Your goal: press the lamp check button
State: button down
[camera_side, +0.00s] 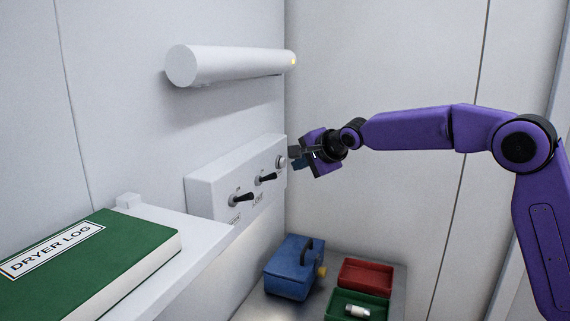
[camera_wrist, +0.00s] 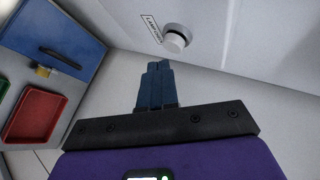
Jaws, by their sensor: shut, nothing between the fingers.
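The lamp check button (camera_side: 281,162) is a round light knob at the right end of a white wall panel (camera_side: 207,192). In the wrist view the button (camera_wrist: 176,39) stands out from the panel face beside a small, partly readable label (camera_wrist: 152,28). My gripper (camera_side: 293,156) is shut and empty, close in front of the panel's right end. In the wrist view its blue fingertips (camera_wrist: 156,66) are together, below and a little left of the button. A gap shows between them and the button there; the exact depth is hard to tell.
Two black-handled switches (camera_side: 242,197) (camera_side: 266,178) are on the same panel. A white tube lamp (camera_side: 230,64) is above. A green book (camera_side: 95,260) lies on the shelf at left. Below are a blue box (camera_side: 290,272), a red tray (camera_side: 365,275) and a green tray (camera_side: 340,309).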

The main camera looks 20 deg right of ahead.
jog(key=s+d, duration=0.3)
jog(key=shift+s+d, duration=0.25)
jog(key=shift+d, duration=0.05)
dwell(0.3)
jog(key=shift+s+a, duration=0.1)
dwell(0.7)
